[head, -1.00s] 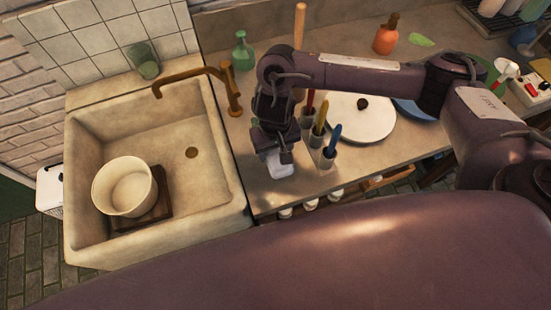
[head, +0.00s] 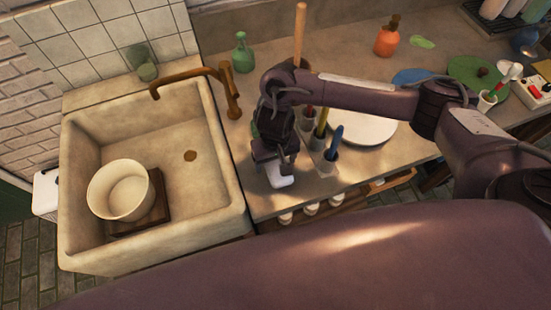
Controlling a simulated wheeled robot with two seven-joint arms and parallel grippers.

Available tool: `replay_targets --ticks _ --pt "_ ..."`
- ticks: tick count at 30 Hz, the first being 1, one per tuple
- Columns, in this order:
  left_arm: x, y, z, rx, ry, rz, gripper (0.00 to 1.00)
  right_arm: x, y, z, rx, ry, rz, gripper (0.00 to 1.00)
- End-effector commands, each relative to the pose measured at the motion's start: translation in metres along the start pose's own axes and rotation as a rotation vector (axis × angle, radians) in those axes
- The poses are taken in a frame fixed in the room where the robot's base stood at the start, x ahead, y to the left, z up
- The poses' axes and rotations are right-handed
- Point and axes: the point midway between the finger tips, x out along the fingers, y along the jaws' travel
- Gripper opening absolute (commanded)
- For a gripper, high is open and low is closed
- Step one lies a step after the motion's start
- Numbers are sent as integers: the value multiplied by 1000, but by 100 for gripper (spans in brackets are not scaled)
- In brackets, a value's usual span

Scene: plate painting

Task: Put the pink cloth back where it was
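I see no pink cloth. My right gripper (head: 277,167) points down near the counter's front edge, just left of the pots of tools. A small white piece (head: 280,181) shows at its tip. I cannot tell whether this is part of the fingers or something held, nor whether the fingers are open or shut. My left gripper is not in view.
The sink (head: 235,185) at left holds a cream pot (head: 120,190) on a wooden board. A blue-handled tool (head: 335,140) and others stand beside my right gripper. A white plate (head: 365,130) is partly behind my forearm. A green bottle (head: 243,55) stands behind.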

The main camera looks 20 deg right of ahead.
Motion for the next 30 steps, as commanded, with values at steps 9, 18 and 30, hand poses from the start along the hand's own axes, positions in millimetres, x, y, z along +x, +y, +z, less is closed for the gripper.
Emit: replay_targets --ticks 9,18,30 --pt "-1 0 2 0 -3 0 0 -6 0 -1 1 2 0 78" --pt "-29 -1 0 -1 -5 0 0 -67 0 -2 -3 7 1 78" --pt "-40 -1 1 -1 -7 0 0 -120 0 0 0 1 0 78"
